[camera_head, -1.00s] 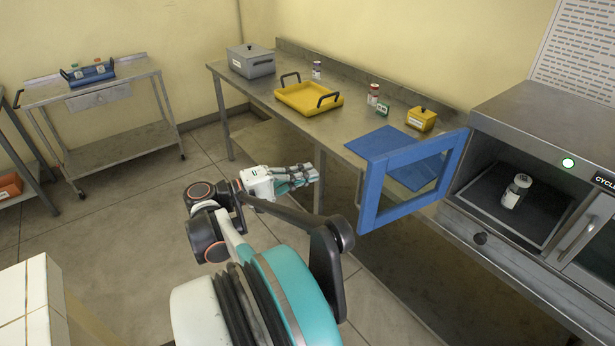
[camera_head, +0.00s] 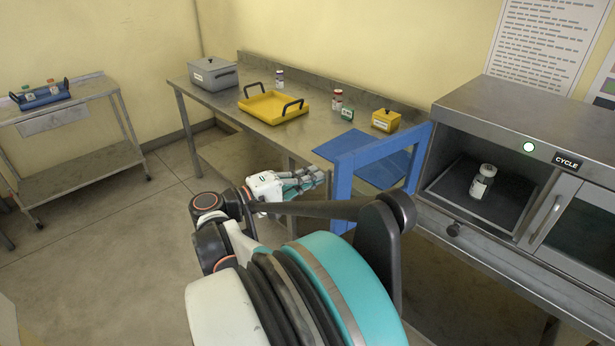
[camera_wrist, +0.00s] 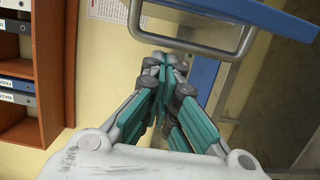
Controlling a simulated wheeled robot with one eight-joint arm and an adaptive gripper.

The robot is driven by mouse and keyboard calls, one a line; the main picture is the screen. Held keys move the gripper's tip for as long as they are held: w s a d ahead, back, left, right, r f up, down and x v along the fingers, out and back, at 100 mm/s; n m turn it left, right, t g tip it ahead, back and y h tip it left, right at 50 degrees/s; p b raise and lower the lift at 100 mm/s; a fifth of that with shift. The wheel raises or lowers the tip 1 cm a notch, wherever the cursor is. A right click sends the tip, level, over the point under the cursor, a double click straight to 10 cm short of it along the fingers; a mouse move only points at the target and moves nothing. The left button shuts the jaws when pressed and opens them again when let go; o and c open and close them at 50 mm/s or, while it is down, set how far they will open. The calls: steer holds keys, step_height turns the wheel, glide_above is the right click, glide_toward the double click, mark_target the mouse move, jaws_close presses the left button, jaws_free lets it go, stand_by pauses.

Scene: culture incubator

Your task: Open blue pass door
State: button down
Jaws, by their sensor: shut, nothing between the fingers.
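The blue pass door (camera_head: 343,178) is a blue frame around a see-through pane. It stands swung out from the left side of the steel cabinet opening, over the front edge of the bench. In the wrist view the blue door frame (camera_wrist: 262,17) and its grey loop handle (camera_wrist: 190,45) are close beyond my fingertips. My gripper (camera_head: 322,178) is shut and empty, left of the door in the head view. In the wrist view my gripper (camera_wrist: 166,62) has its fingertips together just below the handle bar, with nothing between them. Whether they touch the bar, I cannot tell.
The open chamber holds a white-capped bottle (camera_head: 483,182) on a dark tray. A second cabinet door with a handle (camera_head: 545,218) is closed. The bench carries a yellow tray (camera_head: 272,106), a grey box (camera_head: 213,73) and a yellow box (camera_head: 386,120).

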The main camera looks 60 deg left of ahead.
mark_target(339, 205)
steer(key=d, duration=0.3)
steer(key=d+y, duration=0.1)
steer(key=d, duration=0.3)
steer(key=d+n+y, duration=0.1)
steer(key=d, duration=0.3)
steer(key=shift+s+d+b, duration=0.25)
steer(key=shift+s+b, duration=0.05)
steer(key=a+m+h+p, duration=0.1)
steer(key=a+h+p, duration=0.1)
steer(key=a, duration=1.3)
steer(key=s+p, duration=0.2)
steer(key=s, duration=0.8)
steer(key=shift+a+p, duration=0.3)
steer(key=shift+a, duration=0.15)
steer(key=shift+r, duration=0.1)
